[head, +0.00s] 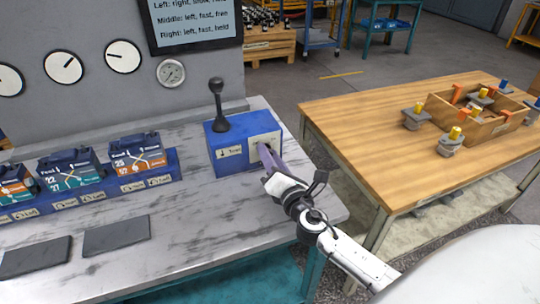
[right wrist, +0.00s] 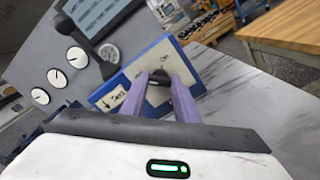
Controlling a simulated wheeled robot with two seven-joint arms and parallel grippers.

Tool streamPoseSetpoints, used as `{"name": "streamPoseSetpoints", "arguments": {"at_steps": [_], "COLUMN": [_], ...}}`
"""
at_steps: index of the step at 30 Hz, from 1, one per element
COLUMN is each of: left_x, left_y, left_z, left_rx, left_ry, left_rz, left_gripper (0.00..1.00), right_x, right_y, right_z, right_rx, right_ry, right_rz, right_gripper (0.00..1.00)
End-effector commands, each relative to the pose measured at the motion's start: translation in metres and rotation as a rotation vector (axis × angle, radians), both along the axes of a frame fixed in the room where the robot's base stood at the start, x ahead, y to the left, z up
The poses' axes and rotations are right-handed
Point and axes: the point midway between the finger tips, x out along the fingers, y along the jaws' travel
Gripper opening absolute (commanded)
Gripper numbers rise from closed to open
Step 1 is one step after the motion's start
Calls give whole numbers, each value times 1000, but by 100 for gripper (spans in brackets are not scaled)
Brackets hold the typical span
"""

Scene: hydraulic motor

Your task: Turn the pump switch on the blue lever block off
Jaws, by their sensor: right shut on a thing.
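The blue lever block (head: 226,157) stands on the grey marbled bench, with a black lever (head: 218,105) upright on its top. A pale switch plate (head: 264,143) is on the block's right-hand face. My right gripper (head: 266,154) reaches this plate from the lower right. In the right wrist view, its two purple fingers (right wrist: 157,95) are shut on the dark pump switch (right wrist: 160,77) in front of the pale plate (right wrist: 155,68). The fingers hide much of the switch, and I cannot tell its position. My left gripper is not in view.
A row of labelled battery-like units (head: 70,170) sits left of the block. Two dark flat pads (head: 116,236) lie on the front of the bench. Gauges (head: 171,72) and a text screen (head: 195,22) are behind. A wooden table (head: 400,135) with a crate stands right, across a gap.

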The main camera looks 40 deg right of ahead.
Motion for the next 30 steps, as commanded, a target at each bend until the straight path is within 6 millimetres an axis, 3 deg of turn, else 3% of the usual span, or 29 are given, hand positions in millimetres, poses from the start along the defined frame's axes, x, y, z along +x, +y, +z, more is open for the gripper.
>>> {"name": "streamPoseSetpoints", "arguments": {"at_steps": [3,4,7,19,30], "left_x": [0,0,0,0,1], "left_y": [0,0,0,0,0], "left_z": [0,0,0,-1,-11], "left_rx": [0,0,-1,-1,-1], "left_ry": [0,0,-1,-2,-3], "left_rz": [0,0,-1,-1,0], "left_gripper": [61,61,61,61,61], "right_x": [0,0,0,-10,-77], "right_y": [0,0,0,3,18], "right_z": [-1,-1,-1,-1,-3], "right_rx": [-4,-5,-4,-1,-1], "right_ry": [2,3,2,1,3], "right_rz": [1,1,1,1,0], "right_gripper": [6,33,47,47,47]}}
